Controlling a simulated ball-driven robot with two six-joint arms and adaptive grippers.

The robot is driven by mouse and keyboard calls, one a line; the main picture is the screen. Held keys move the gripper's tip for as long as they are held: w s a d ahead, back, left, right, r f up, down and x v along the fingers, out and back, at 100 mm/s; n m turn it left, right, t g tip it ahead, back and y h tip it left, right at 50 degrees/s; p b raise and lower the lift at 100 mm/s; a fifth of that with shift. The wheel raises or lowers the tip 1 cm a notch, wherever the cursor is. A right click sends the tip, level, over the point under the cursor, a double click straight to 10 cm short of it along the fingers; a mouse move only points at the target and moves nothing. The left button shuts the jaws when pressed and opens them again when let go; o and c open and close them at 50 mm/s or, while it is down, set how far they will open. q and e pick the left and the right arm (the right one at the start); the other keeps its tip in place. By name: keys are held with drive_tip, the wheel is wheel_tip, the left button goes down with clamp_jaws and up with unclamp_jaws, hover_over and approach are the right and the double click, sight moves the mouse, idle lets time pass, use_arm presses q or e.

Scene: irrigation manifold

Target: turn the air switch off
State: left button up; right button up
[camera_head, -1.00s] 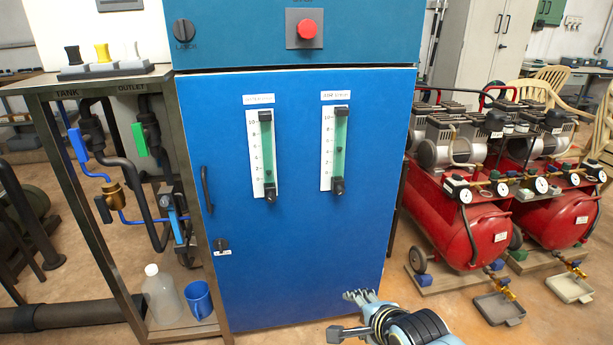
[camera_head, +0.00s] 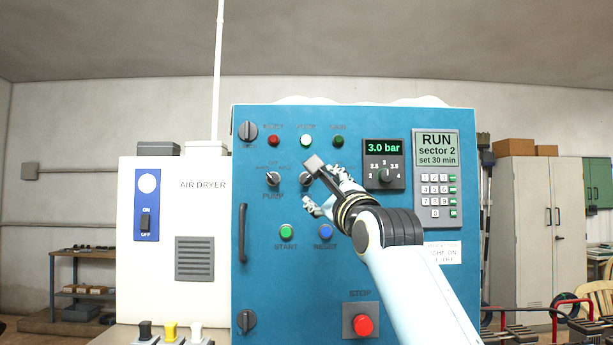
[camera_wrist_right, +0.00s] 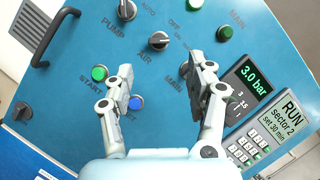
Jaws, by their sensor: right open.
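The air switch (camera_head: 306,179) is a small rotary knob on the blue panel, partly covered by my right arm's parts in the head view. In the wrist view the air switch (camera_wrist_right: 159,41) is a dark and light knob beside the word AIR. Its exact setting is hard to read. My right gripper (camera_head: 324,190) is in front of the panel close to this knob. In the wrist view the right gripper (camera_wrist_right: 165,72) has its two fingers spread, with nothing between them, and the knob shows beyond the tips. My left gripper is out of view.
The similar pump knob (camera_head: 273,179) sits just left. Green start (camera_head: 286,231) and blue reset (camera_head: 325,231) buttons lie below. The pressure display (camera_head: 384,164) and keypad panel (camera_head: 436,180) are to the right. The red stop button (camera_head: 363,325) is low; a handle (camera_head: 242,233) stands left.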

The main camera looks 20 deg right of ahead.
sight(309, 181)
drive_tip(key=p+x, duration=0.3)
drive_tip(key=x, duration=0.6)
drive_tip(key=shift+f, duration=0.1)
drive_tip(key=shift+w, duration=0.45)
drive_tip(key=c, duration=1.1)
